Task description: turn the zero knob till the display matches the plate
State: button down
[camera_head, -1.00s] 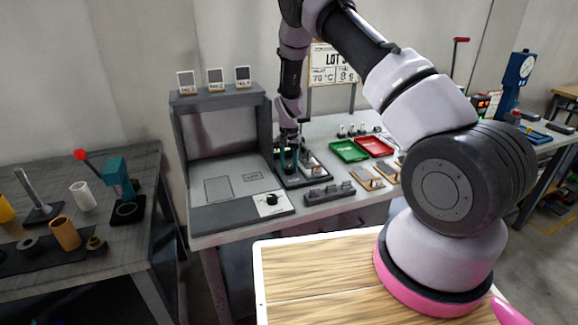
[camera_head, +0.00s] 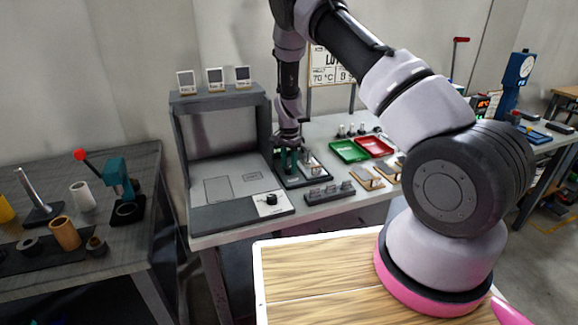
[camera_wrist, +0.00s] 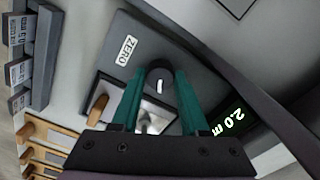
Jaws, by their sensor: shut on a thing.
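The zero knob (camera_wrist: 160,78) is a dark round knob with a white pointer line, on a dark grey instrument panel (camera_wrist: 200,75) beside a "ZERO" label (camera_wrist: 127,49). My gripper (camera_wrist: 159,84) has its teal fingers closed on the knob's two sides. The lit green display (camera_wrist: 230,119) shows "2.0 m", its end partly cut off by my finger and the gripper body. A shiny metal plate (camera_wrist: 156,116) with a wooden-coloured grip lies beside the knob, partly hidden by my fingers. In the head view my gripper (camera_head: 288,158) is over the instrument, whose knob and display are hidden there.
A grey block row (camera_head: 328,192) stands in front of the instrument. Green (camera_head: 348,151) and red (camera_head: 374,146) trays lie to its right. A grey booth (camera_head: 215,125) stands on the left.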

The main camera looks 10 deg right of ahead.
aim_at(289, 167)
jog(key=shift+c, duration=2)
grip_release()
jog(key=shift+r, duration=0.1)
notch_tip(289, 167, up, 11)
jog(key=shift+f, duration=0.2)
jog(key=shift+r, duration=0.1)
